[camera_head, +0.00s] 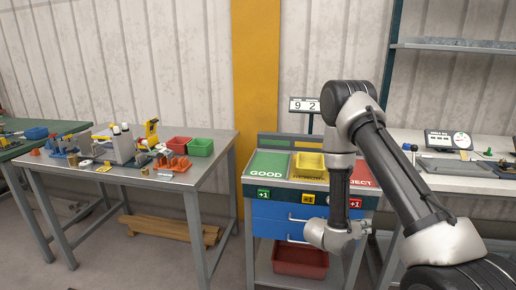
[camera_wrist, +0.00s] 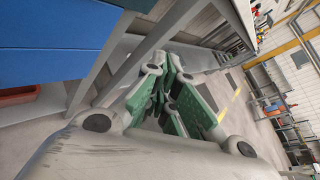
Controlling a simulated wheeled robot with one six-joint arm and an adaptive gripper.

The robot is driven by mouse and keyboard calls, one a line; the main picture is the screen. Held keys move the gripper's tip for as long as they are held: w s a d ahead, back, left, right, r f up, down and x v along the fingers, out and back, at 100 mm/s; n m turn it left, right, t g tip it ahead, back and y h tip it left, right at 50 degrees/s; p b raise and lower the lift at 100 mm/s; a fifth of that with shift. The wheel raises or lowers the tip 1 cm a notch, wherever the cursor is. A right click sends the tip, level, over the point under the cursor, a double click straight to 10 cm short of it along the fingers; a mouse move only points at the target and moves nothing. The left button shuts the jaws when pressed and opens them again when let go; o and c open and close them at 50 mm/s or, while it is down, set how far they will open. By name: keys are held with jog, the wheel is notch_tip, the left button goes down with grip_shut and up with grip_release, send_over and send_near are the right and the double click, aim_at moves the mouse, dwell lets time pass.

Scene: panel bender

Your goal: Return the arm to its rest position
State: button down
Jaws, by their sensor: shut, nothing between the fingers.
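My arm shows in the head view at the right, reaching up from the lower right corner and bending down in front of the sorting cart (camera_head: 262,212). Its wrist hangs before the cart's drawers, and my gripper's fingers cannot be made out there. In the wrist view my gripper (camera_wrist: 163,98) shows grey links and green pads, with the fingers drawn together and nothing between them. The cart's blue drawer front (camera_wrist: 60,30) fills the upper left of the wrist view.
The cart top has a green GOOD area (camera_head: 268,164), a yellow tray (camera_head: 309,166) and a partly hidden red REJECT area (camera_head: 361,177). A metal table (camera_head: 210,150) with tools and bins stands left. A white bench (camera_head: 455,183) stands right. Floor between table and cart is narrow.

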jog(key=s+d+r+m+g+y, duration=0.1)
jog(key=s+d+r+m+g, duration=0.1)
jog(key=s+r+m+g, duration=0.5)
jog(key=s+d+r+m+g+y, duration=0.1)
jog(key=s+d+r+m+g, duration=0.25)
jog(key=s+r+m, duration=0.4)
jog(key=s+a+r+m+t+y, duration=0.4)
jog(key=s+a+r+m+y, duration=0.1)
jog(key=r, duration=0.5)
jog(key=s+a+r+m+t+y, duration=0.5)
jog(key=s+a+r+m+y, duration=0.1)
jog(key=r, duration=0.4)
jog(key=shift+s+a+r+m, duration=0.25)
jog(key=shift+s+a+m, duration=0.3)
jog(key=shift+a+m, duration=0.7)
jog(key=c, duration=2.2)
grip_release()
